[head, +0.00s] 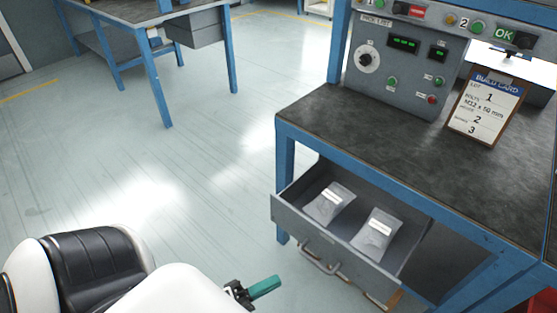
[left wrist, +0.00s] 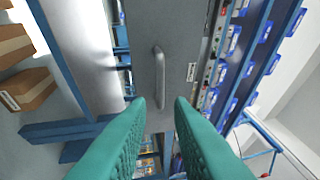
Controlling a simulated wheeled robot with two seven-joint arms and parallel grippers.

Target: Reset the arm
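My left gripper (head: 264,287) shows at the bottom of the head view as teal fingers, left of and apart from the open drawer. In the left wrist view its two teal fingers (left wrist: 160,103) stand apart with nothing between the tips. A grey drawer front with a metal handle (left wrist: 159,78) lies beyond them; contact is not visible. In the head view the drawer (head: 287,217) is pulled out under the bench, its handle (head: 318,260) on the front. Two clear bags with white labels, one left (head: 329,203) and one right (head: 376,235), lie inside. My right gripper is out of view.
The blue-framed bench (head: 350,140) carries a grey control panel (head: 405,70) and a clipboard build card (head: 486,107). Another blue bench (head: 120,15) stands at the back left. The floor between is clear. Cardboard boxes (left wrist: 25,90) show at left in the wrist view.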

